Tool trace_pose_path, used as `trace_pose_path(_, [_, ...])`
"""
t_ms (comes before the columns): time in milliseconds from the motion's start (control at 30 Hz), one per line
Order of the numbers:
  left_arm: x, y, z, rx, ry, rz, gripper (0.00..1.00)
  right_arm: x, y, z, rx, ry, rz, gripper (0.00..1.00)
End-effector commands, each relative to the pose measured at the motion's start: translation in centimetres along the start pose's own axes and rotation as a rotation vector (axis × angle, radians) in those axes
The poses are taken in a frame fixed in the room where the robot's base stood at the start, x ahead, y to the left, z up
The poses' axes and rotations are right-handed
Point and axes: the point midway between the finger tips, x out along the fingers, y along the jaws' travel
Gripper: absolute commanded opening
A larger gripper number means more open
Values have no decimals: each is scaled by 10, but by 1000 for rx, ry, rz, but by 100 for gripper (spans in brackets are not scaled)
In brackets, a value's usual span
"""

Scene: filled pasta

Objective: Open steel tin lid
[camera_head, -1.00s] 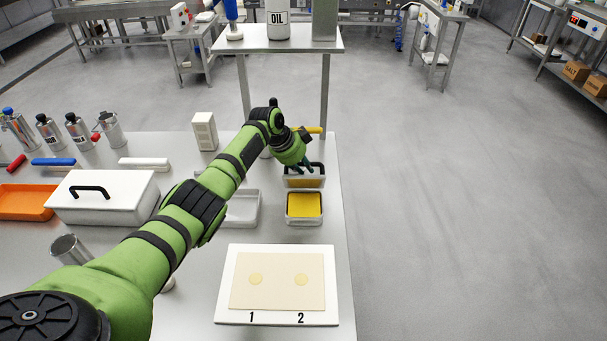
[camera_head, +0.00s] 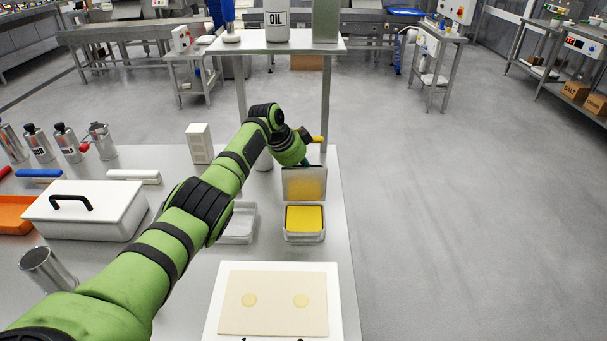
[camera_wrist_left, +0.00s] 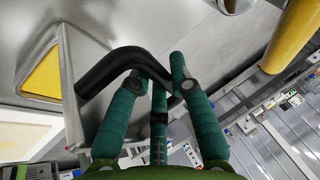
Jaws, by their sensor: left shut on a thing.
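The steel tin (camera_head: 304,236) stands near the right edge of the table, with a yellow filling (camera_head: 304,218) showing in it. Its lid (camera_head: 304,184) stands raised and tilted up at the tin's back edge, with its inner face towards the head camera. In the left wrist view the lid's black handle (camera_wrist_left: 115,68) runs between the green fingers of my left gripper (camera_wrist_left: 165,80), which is shut on it. In the head view the left gripper (camera_head: 306,162) is partly hidden behind the lid. My right gripper is not in view.
An empty tray (camera_head: 240,224) lies left of the tin, partly behind my left arm. A white board (camera_head: 328,328) with a dough sheet lies in front. A raised shelf (camera_head: 275,43) with an oil container (camera_head: 277,20) stands behind.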

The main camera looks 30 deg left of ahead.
Motion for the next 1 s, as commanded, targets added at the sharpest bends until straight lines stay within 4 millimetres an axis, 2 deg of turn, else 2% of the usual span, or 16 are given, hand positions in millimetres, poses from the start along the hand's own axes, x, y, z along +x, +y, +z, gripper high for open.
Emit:
trace_pose_path(367, [-3,-5,-3,2,6,-14,0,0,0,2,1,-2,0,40])
trace_pose_path(400, [-4,-5,-3,2,6,-15,32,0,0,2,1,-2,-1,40])
trace_pose_path(433, [-4,-5,-3,2,6,-15,44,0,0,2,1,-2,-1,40])
trace_pose_path(467, [-4,-5,-3,2,6,-14,46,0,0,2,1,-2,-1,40])
trace_pose_path(833, [-3,-2,-1,2,2,-5,46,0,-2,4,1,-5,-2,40])
trace_pose_path(1000, [-15,-2,0,2,2,-7,46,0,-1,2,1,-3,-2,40])
